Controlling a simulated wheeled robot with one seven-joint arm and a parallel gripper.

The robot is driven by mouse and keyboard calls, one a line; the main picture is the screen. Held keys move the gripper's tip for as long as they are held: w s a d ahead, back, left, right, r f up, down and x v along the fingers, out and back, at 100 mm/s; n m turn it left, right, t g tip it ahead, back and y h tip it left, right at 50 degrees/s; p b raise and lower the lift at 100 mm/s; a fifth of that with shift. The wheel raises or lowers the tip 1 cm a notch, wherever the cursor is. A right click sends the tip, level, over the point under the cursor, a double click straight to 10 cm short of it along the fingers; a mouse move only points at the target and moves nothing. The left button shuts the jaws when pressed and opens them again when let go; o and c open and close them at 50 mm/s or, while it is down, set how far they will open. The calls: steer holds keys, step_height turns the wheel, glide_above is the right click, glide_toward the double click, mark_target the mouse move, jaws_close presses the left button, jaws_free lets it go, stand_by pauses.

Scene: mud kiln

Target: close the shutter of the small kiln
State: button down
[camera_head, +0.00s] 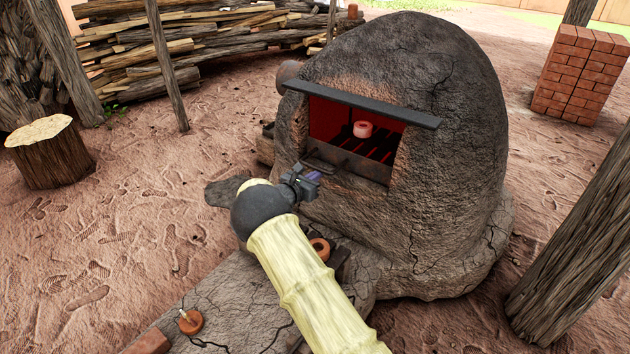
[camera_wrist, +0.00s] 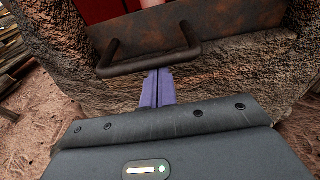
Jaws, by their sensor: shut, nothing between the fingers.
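The small kiln (camera_head: 440,110) is a dark, rounded mud dome with a red, glowing mouth. The shutter (camera_head: 352,166) is a rusty metal plate low across the mouth, and the mouth stands open above it. The shutter also shows in the wrist view (camera_wrist: 235,28), with a dark bar handle (camera_wrist: 150,64) across its front. My gripper (camera_head: 314,177) is at the left front of the shutter. Its purple fingers (camera_wrist: 158,75) are shut and empty, with their tips at the underside of the handle. I cannot tell whether they touch it.
A dark ledge (camera_head: 360,104) juts over the mouth. A pink ring-shaped piece (camera_head: 362,129) sits on the bars inside. An orange ring (camera_head: 320,248) lies beside my arm on the clay platform (camera_head: 235,295). A wooden post (camera_head: 575,245) stands at right; open ground lies left.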

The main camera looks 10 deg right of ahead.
step_height(320, 180, up, 19)
steer(key=p, duration=1.2)
steer(key=shift+w+r+p, duration=0.15)
steer(key=shift+p, duration=0.2)
steer(key=shift+d, duration=0.1)
step_height(320, 180, down, 5)
steer(key=b, duration=0.3)
steer(key=p+v, duration=0.3)
steer(key=v, duration=0.6)
steer(key=shift+a+p, duration=0.25)
steer(key=shift+p, duration=0.1)
steer(key=shift+r, duration=0.1)
